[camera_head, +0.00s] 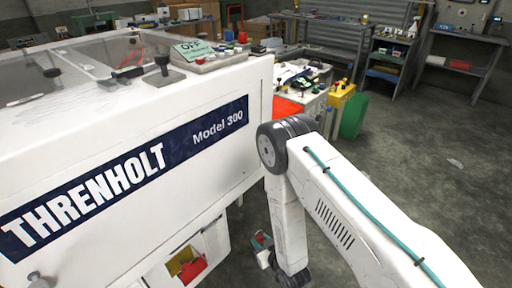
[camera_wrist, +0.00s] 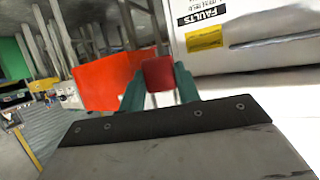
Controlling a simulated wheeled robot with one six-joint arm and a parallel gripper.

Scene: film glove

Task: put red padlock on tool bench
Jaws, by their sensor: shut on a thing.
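The red padlock (camera_wrist: 158,74) sits between the teal fingers of my gripper (camera_wrist: 160,88) in the wrist view, and the gripper is shut on it. Only its red body shows; a shackle cannot be made out. In the head view my gripper (camera_head: 262,241) hangs low beside the white machine, below my arm, with a little red at its fingers. A bench with tools and small items on it (camera_head: 312,98) stands beyond the machine; I cannot tell if it is the tool bench.
The large white machine (camera_head: 120,210) labelled THRENHOLT fills the left. An orange-red panel (camera_wrist: 105,80) is behind the gripper in the wrist view. A yellow thing (camera_head: 341,96) and a green one (camera_head: 354,116) stand by the bench.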

